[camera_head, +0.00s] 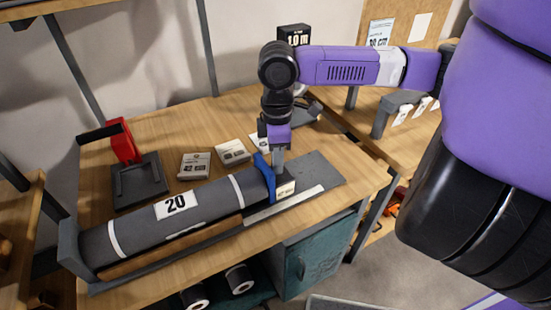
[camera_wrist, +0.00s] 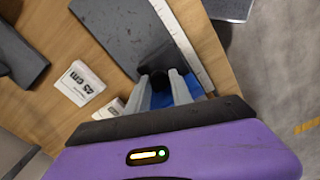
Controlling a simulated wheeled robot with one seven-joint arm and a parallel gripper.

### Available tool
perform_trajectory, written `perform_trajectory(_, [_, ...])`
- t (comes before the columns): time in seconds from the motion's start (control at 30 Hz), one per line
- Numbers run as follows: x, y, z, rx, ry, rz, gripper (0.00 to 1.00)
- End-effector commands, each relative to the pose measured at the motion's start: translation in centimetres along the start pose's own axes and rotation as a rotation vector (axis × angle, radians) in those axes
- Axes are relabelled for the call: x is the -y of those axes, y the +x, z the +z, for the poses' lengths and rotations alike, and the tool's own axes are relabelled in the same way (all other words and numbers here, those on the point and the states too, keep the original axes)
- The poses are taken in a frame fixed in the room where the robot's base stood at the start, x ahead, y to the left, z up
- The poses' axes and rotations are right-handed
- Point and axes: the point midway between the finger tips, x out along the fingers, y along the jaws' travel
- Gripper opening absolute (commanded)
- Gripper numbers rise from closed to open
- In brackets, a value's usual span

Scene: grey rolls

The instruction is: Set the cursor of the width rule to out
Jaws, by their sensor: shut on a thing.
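The width rule is a pale strip (camera_head: 290,204) along the front of the dark bed; its scale also shows in the wrist view (camera_wrist: 183,42). The blue cursor (camera_head: 266,177) stands by the right end of a grey roll (camera_head: 145,225) marked 20. My gripper (camera_head: 278,168) points down at the cursor, its fingers closed on it. In the wrist view my gripper (camera_wrist: 163,86) has its fingers either side of a dark part, with blue cursor (camera_wrist: 160,99) behind. A small pale label (camera_head: 286,189) sits beside the cursor; its text is unreadable, and the fingers partly hide the cursor.
Several cards, including a 42 cm one (camera_head: 194,165), lie behind the roll. A red and black stand (camera_head: 137,168) is at the left. The dark bed (camera_head: 315,176) is bare right of the cursor. A teal cabinet (camera_head: 315,252) is under the bench.

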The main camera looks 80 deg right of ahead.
Motion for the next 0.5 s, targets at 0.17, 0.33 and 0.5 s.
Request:
perform_trajectory(0.17, [-1.6, -0.2, 3.7, -0.001, 0.013, 0.000, 0.00])
perform_trajectory(0.33, [-3.4, -0.2, 8.2, 0.000, 0.013, 0.001, 0.00])
perform_trajectory(0.5, [-4.6, -0.1, 11.0, 0.000, 0.007, 0.002, 0.00])
